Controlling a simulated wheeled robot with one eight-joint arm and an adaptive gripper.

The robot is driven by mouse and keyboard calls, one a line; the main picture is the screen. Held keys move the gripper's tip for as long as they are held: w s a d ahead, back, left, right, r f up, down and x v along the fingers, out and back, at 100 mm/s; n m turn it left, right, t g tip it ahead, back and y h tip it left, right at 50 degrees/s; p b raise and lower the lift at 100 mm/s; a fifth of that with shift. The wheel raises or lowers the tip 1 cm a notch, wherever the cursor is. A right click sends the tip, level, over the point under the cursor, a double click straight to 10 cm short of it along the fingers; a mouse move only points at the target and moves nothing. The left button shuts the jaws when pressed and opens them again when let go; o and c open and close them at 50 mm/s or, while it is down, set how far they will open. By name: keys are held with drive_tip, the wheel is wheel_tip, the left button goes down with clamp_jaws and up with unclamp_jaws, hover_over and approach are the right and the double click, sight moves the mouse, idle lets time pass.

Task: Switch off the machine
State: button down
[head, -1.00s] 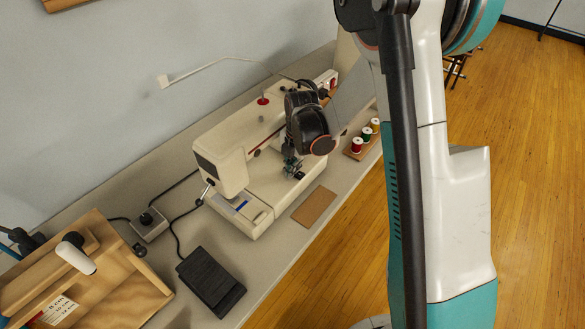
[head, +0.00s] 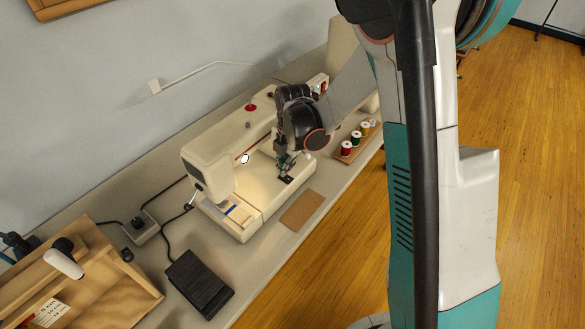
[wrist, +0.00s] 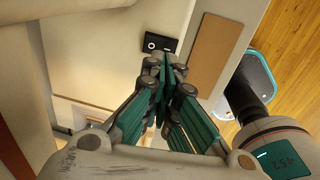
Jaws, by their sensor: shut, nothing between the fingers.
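The machine is a cream sewing machine (head: 215,160) on the bench against the wall. A lamp (head: 245,158) under its arm glows white and lights the bed. A black rocker switch (head: 286,180) with a white circle mark sits on the machine's base and shows in the wrist view (wrist: 158,43) just beyond my fingertips. A red switch-like part (head: 322,87) is at the machine's far right end. My gripper (head: 285,166) is shut and empty, pointing down close to the black switch; in the wrist view its fingertips (wrist: 164,66) meet. I cannot tell whether they touch the switch.
A black foot pedal (head: 199,284) and a small socket box (head: 139,226) with cables lie left of the machine. A brown board (head: 300,211) lies in front. Thread spools on a rack (head: 349,152) stand to the right. A wooden box (head: 105,275) is at lower left.

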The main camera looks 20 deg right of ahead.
wheel_tip(320, 180, up, 10)
drive_tip(key=s+p, duration=0.1)
drive_tip(key=p, duration=0.1)
drive_tip(key=shift+d+f, duration=0.2)
drive_tip(key=shift+d, duration=0.15)
